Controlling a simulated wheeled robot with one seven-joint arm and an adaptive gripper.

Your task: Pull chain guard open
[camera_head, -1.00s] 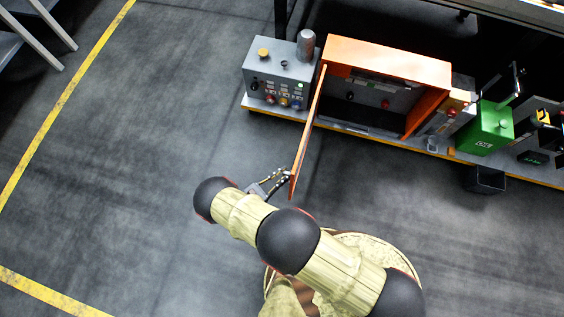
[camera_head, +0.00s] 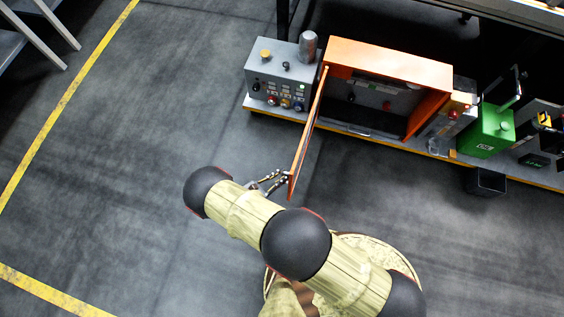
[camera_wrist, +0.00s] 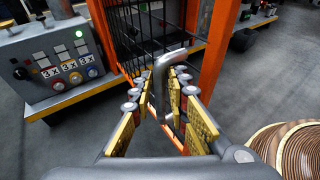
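The chain guard's orange-framed door (camera_head: 304,140) stands swung out from the orange housing (camera_head: 392,58) in the head view. Its dark mesh panel (camera_wrist: 150,35) shows in the wrist view. My gripper (camera_head: 280,180) is at the door's free end, on its left side. In the wrist view, the bent grey handle (camera_wrist: 163,76) lies between the fingertips of my gripper (camera_wrist: 160,88). The fingers look apart, with some space beside the handle; contact is hard to judge. The handle is too small to make out in the head view.
A grey control box (camera_head: 284,75) with buttons and a green light stands left of the housing. A green box (camera_head: 487,130) and a small black bin (camera_head: 486,182) are to the right. The floor left of the door is clear.

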